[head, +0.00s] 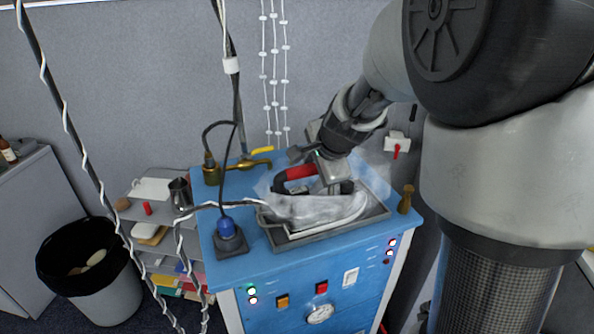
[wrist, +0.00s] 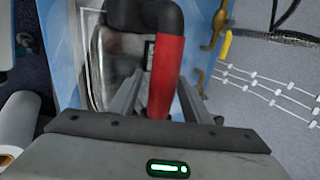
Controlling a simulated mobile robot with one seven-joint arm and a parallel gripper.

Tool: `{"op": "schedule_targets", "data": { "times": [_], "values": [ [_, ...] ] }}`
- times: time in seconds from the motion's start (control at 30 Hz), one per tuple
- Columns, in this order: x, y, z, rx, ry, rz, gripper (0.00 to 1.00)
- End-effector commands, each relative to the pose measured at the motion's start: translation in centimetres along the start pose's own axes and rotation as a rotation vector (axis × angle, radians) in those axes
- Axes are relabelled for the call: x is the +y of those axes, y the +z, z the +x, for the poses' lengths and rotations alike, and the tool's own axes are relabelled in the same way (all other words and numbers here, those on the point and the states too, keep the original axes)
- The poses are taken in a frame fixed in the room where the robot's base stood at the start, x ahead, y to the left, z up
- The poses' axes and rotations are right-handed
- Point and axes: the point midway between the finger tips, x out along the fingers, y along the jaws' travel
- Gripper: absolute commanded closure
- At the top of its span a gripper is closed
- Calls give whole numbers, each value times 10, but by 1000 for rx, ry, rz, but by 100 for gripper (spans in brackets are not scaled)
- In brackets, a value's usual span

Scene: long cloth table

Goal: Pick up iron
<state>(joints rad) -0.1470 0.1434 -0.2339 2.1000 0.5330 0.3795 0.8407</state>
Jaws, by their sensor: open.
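The iron (head: 318,206) has a silvery body and a black handle with a red grip. It rests on a grey tray (head: 290,243) on top of a blue machine, with whitish haze around it. My gripper (head: 325,178) is down at the iron's handle. In the wrist view, the red grip of the iron (wrist: 167,70) lies between the two open fingers of my gripper (wrist: 152,95), one on each side. The fingers look apart from the grip, though contact is hard to tell. Part of the handle is hidden by my gripper in the head view.
Cables hang at the left. A shelf with a metal cup (head: 181,193) and a bin (head: 104,297) stand to the left.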

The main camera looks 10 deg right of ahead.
Motion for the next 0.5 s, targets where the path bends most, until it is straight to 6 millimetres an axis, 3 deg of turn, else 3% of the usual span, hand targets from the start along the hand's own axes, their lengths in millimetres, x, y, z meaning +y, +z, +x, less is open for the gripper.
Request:
{"op": "schedule_targets", "data": {
  "times": [0.3, 0.5],
  "values": [
    [0, 0, 6, 0, -1, 1, 58],
    [0, 0, 6, 0, -1, 0, 91]
  ]
}}
